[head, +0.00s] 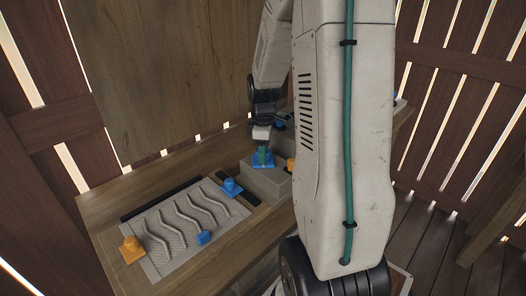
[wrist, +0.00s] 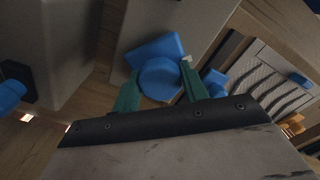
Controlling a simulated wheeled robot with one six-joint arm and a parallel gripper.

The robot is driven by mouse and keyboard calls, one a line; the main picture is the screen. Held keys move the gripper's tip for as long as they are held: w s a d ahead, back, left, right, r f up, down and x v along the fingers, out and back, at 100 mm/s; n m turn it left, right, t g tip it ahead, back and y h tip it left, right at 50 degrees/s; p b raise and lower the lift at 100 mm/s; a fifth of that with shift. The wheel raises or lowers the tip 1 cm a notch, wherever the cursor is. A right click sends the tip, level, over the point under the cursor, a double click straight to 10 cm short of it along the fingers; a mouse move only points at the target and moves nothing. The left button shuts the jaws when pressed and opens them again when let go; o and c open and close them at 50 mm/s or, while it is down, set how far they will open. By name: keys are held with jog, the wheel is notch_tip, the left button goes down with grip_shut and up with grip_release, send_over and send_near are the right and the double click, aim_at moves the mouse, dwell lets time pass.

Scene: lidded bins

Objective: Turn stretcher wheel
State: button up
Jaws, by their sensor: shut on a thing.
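My gripper (head: 262,150) reaches down onto a grey block (head: 270,182) on the wooden bench. In the wrist view, its green fingers (wrist: 160,82) are on both sides of a round blue knob (wrist: 161,76), shut on it. A square blue base (wrist: 152,47) shows behind the knob; it also shows in the head view (head: 261,160). The knob's top is mostly hidden by my gripper in the head view. I cannot pick out a part that is clearly a stretcher wheel.
Left of the block lies a grey panel (head: 156,260) with wavy ridges. A blue piece (head: 231,187), a smaller blue piece (head: 203,238) and an orange piece (head: 132,249) are on or around it. Another orange piece (head: 291,164) is close beside my gripper. Wooden walls enclose the bench.

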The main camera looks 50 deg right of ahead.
jog(key=shift+m, duration=0.3)
jog(key=m, duration=0.4)
jog(key=shift+m, duration=0.4)
jog(key=m, duration=0.4)
jog(key=shift+m, duration=0.3)
jog(key=m, duration=0.5)
jog(key=shift+r, duration=0.1)
jog(key=m, duration=0.4)
jog(key=shift+m, duration=0.3)
jog(key=o, duration=1)
